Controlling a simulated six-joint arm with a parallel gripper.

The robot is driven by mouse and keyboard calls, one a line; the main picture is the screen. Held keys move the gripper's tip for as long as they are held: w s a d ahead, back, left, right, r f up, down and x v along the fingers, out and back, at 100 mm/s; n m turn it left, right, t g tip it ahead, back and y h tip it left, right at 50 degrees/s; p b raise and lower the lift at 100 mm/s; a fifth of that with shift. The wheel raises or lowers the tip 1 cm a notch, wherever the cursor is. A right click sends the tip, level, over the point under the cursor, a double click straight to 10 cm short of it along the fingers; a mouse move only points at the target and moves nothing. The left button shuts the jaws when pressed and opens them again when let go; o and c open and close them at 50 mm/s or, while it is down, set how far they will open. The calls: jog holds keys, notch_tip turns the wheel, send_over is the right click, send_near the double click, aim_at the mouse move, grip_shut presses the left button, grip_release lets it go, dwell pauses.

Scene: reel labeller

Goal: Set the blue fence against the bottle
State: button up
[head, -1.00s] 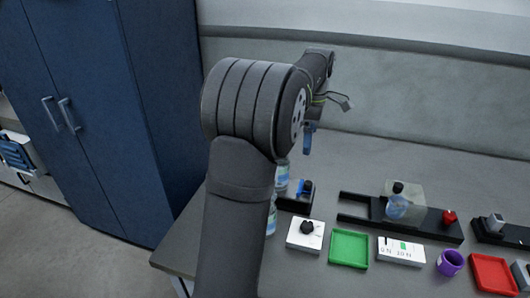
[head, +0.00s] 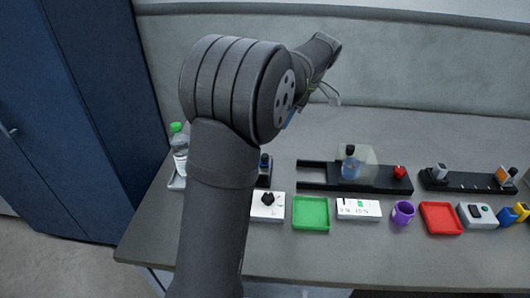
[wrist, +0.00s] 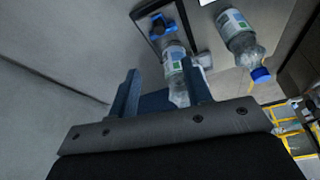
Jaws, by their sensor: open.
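My gripper (wrist: 160,67) is open, its two blue fingers apart in the wrist view. A clear bottle with a pale label (wrist: 174,58) shows beyond and between the fingers; I cannot tell whether they touch. A blue piece with a dark knob (wrist: 162,26), which looks like the blue fence, sits on a dark tray beside that bottle. In the head view this piece (head: 265,161) is partly hidden behind my arm, and my gripper is mostly hidden too. A second bottle with a blue cap (wrist: 240,35) is to the right in the wrist view.
A green-capped bottle (head: 180,146) stands at the table's left end. Right of my arm are a white knob box (head: 268,206), a green tray (head: 311,212), a black rail (head: 320,185) carrying a bottle, a purple cup (head: 402,212) and a red tray (head: 440,217). The back of the table is clear.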

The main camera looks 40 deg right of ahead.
jog(key=x, duration=1.7)
jog(key=shift+w+f, duration=0.1)
grip_shut()
